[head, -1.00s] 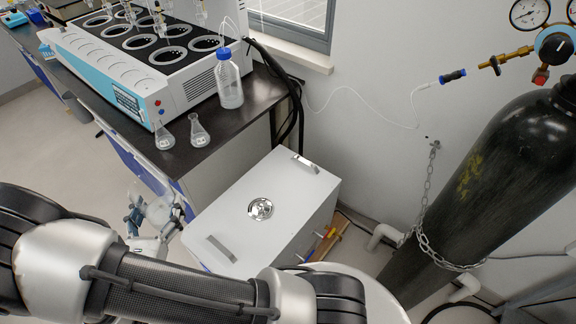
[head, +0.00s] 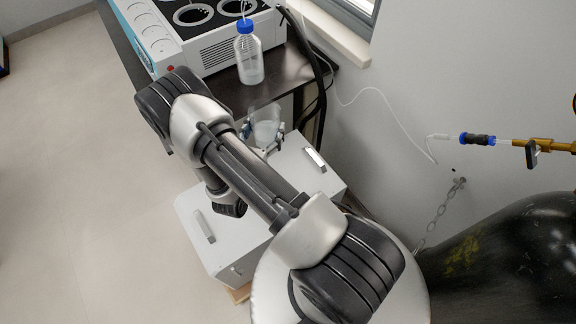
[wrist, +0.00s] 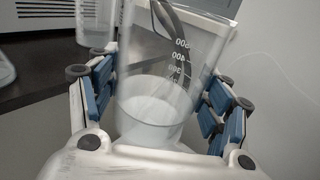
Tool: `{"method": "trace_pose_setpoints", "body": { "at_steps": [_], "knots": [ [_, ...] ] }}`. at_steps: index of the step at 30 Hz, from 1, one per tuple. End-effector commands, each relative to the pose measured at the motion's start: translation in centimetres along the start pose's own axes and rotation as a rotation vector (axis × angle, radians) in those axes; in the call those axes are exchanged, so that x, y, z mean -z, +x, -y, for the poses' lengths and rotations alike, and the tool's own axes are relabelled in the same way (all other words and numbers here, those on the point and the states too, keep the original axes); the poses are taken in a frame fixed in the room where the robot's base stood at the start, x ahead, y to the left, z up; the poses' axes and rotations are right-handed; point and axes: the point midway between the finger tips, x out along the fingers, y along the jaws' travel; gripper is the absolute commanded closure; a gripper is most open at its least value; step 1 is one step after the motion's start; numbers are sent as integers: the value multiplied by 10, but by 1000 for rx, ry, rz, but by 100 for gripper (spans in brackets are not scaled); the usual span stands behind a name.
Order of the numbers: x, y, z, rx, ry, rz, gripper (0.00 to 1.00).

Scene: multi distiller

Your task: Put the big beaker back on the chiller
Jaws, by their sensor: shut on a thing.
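The big beaker (head: 266,130) is clear glass with white volume marks and shows upright, or nearly so, between my fingers. My gripper (head: 262,127) is shut on it, with blue-padded fingers on both sides of the glass. In the wrist view the beaker (wrist: 150,105) fills the middle, between the fingers of my gripper (wrist: 158,92). The chiller (head: 231,246) is a white box with a metal handle at each end of its top. The beaker appears over the chiller's far side; its base is hidden, so I cannot tell if it touches. My arm covers the round plate on the top.
A blue-capped bottle (head: 249,58) stands on the dark bench (head: 285,80) just beyond the beaker. A white distiller (head: 225,45) sits behind it. Black hoses (head: 320,85) hang right of the bench. A dark gas cylinder (head: 490,255) stands at the right.

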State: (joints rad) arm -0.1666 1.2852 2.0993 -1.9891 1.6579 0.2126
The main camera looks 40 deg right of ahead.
Motion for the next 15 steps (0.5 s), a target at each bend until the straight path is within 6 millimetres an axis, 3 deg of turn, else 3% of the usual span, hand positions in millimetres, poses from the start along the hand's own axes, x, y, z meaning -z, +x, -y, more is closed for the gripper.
{"method": "trace_pose_setpoints", "body": {
  "at_steps": [1, 6, 11, 15],
  "knots": [
    [4, 9, 16, 13, -3, 0, 69],
    [22, 24, 45, 23, 5, 4, 69],
    [35, 28, 55, 25, 9, 6, 69],
    [64, 29, 56, 25, 8, 6, 69]
  ]
}}
